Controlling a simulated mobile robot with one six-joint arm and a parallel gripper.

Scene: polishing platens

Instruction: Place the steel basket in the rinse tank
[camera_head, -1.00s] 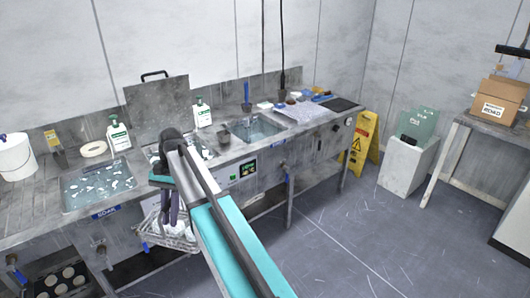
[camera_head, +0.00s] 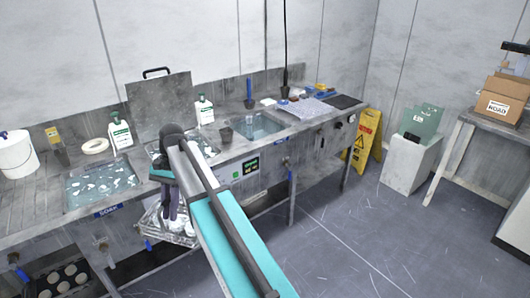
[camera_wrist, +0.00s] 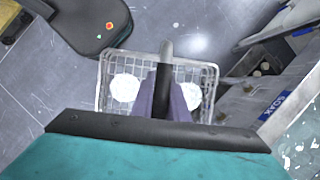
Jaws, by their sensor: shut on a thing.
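The steel basket (camera_head: 150,224) is a wire basket hanging in front of the bench, below the worktop edge. In the wrist view the basket (camera_wrist: 206,75) looks roughly level, with white round pieces (camera_wrist: 125,87) inside. My gripper (camera_wrist: 164,88) is shut on its upright handle (camera_wrist: 166,50); the fingers hide part of the basket. The tank with a blue SOAK label (camera_head: 108,211) is at the left. A second water-filled basin (camera_head: 256,127), farther right, is open and looks like the rinse tank; its label is not readable. My arm partly hides the middle tank (camera_head: 153,148).
A raised grey lid (camera_head: 160,103) stands behind the middle tank. A white bucket (camera_head: 17,155) is at the left. A yellow floor sign (camera_head: 368,138) stands beyond the bench's right end. The floor in front is clear.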

